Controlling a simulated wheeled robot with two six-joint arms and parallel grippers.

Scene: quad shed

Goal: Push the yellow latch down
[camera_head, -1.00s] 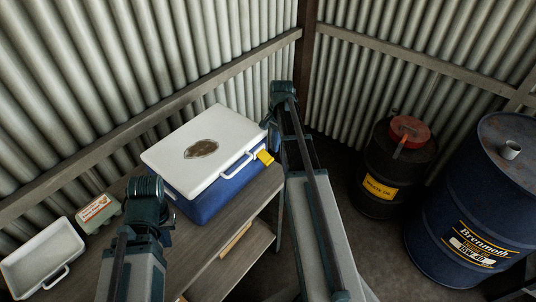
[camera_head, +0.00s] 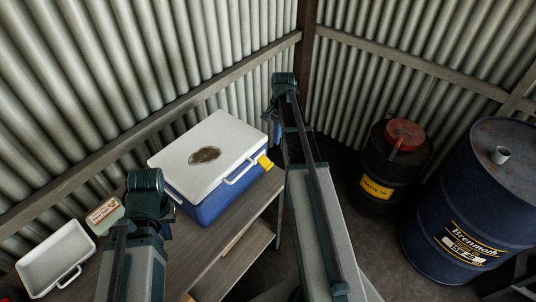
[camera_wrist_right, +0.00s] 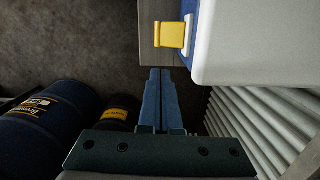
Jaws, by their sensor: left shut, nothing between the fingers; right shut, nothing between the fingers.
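The yellow latch (camera_head: 264,162) sticks out from the right end of a blue cooler (camera_head: 212,203) with a white lid (camera_head: 190,140). In the right wrist view the latch (camera_wrist_right: 170,35) is a flat yellow tab beside the white lid (camera_wrist_right: 255,40). My right gripper (camera_wrist_right: 160,72) is shut and empty, its blue fingertips just short of the latch with a small gap in the picture. In the head view my right gripper (camera_head: 277,133) is beyond the cooler's right end. My left gripper (camera_head: 174,197) is shut at the cooler's near left, its fingers mostly hidden by its wrist.
The cooler stands on a wooden bench (camera_head: 215,250) along a corrugated wall. A white tray (camera_head: 55,258) and a small carton (camera_head: 103,215) lie at the left. A black waste-oil drum (camera_head: 385,165) and a blue barrel (camera_head: 470,200) stand on the floor at the right.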

